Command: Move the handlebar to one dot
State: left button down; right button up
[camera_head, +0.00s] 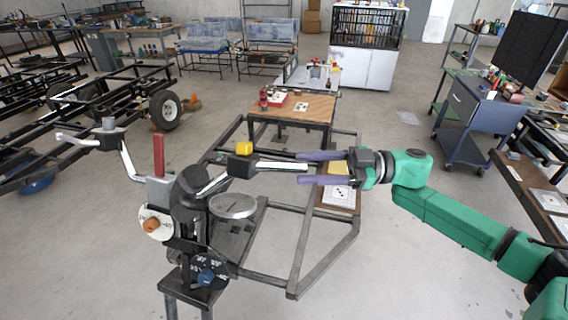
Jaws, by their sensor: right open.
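A spring suspension device with a dark round body (190,192) stands at the left centre, with a white dial (155,223) and a blue knob (206,275). A pale metal bar (280,166), which looks like the handlebar, runs right from a black joint (241,166) with a yellow block on it. Another bent pale bar (127,160) sticks out to the left. My right gripper (299,168) is open, its two purple fingers above and below the bar's right end. I cannot tell whether they touch it. A card with dots (340,196) lies below the gripper, partly hidden. My left gripper is out of view.
A wooden-topped table (318,108) with a red item and a dotted card stands behind. A blue tool cabinet (463,105) is at right.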

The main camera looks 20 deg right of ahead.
aim_at(283, 167)
jog(key=x, duration=0.3)
jog(key=p+x, duration=0.1)
jog(key=x, duration=0.1)
jog(key=shift+a+r, duration=0.2)
jog(key=shift+a, duration=0.25)
jog(key=shift+d+f, duration=0.1)
grip_shut()
dwell(0.7)
